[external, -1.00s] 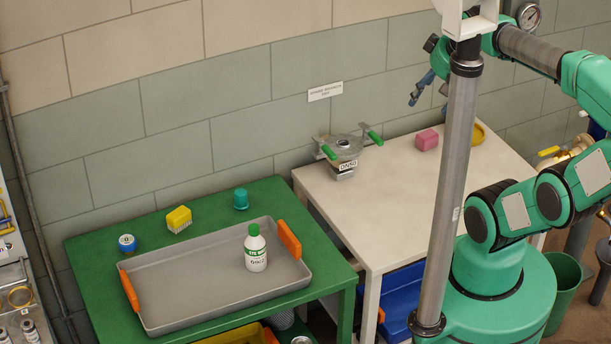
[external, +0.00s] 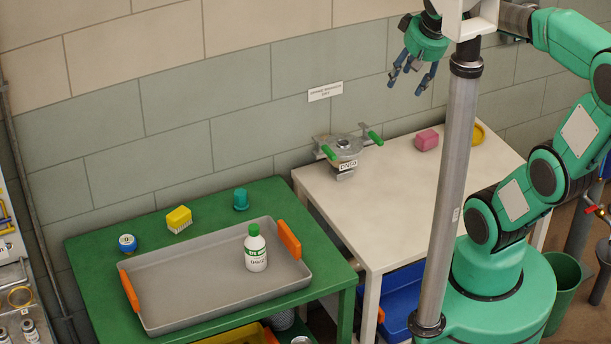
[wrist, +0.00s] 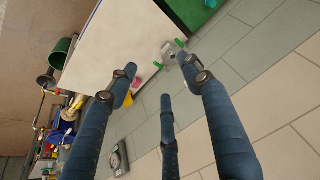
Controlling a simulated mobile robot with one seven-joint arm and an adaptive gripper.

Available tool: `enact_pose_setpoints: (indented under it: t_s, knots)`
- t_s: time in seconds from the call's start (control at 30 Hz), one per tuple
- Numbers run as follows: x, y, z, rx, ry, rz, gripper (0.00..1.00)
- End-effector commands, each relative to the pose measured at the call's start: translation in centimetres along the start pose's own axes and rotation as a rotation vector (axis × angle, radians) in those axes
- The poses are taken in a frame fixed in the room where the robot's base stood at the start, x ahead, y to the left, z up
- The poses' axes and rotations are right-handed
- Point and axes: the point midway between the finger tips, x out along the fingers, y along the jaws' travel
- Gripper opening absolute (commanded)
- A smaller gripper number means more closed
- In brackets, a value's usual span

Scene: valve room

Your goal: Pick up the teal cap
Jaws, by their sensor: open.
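The teal cap (external: 241,199) stands on the back right part of the green table (external: 92,268), behind the grey tray. My gripper (external: 408,80) is up in front of the wall, above the white table, to the right of the cap and well apart from it. Its fingers are spread and empty. In the wrist view, the blue fingers of my gripper (wrist: 165,90) are apart with nothing between them.
The grey tray (external: 180,300) with orange handles holds a white bottle (external: 255,250) with a green top. The white table (external: 420,190) bears a clamp-like device (external: 343,155) and a pink block (external: 427,140).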

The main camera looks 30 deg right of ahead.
Motion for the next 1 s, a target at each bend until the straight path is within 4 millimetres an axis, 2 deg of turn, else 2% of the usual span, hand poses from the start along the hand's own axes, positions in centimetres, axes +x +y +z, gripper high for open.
enact_pose_setpoints:
  t_s: [0.2,0.57,0.77,1.0]
  knots:
    - [2.7,-2.2,-4.5,0.055,-0.048,-0.006,0.50]
    - [8.6,-6.4,-10.8,0.149,-0.123,-0.003,0.50]
    - [12.7,-9.0,-13.8,0.201,-0.163,0.005,0.50]
    - [18.5,-12.5,-16.5,0.262,-0.211,0.021,0.50]
